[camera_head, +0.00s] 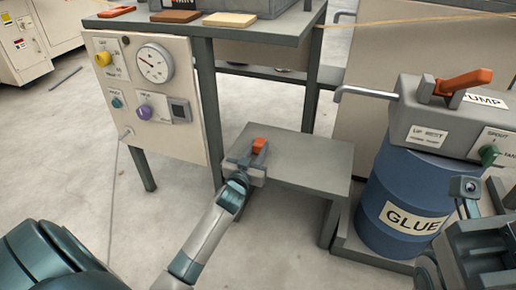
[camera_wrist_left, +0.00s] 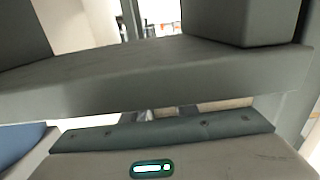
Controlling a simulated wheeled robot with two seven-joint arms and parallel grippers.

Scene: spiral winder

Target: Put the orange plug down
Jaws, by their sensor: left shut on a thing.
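The orange plug (camera_head: 260,145) shows as a small orange block at the left end of the low grey bench (camera_head: 310,163) in the head view. My left gripper (camera_head: 250,163) is shut on the plug at the bench's near left edge. Whether the plug touches the bench top is hard to tell. In the left wrist view a grey slab edge (camera_wrist_left: 170,85) crosses the picture above the gripper body, and the plug cannot be made out. My right gripper (camera_head: 480,225) is partly in view at the lower right, over the floor near the blue drum; its jaws are unclear.
A blue glue drum (camera_head: 390,200) with a pump box and orange lever (camera_head: 464,83) stands to the right. A control panel (camera_head: 150,100) with a gauge and knobs is at the left. The bench top right of the gripper is bare.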

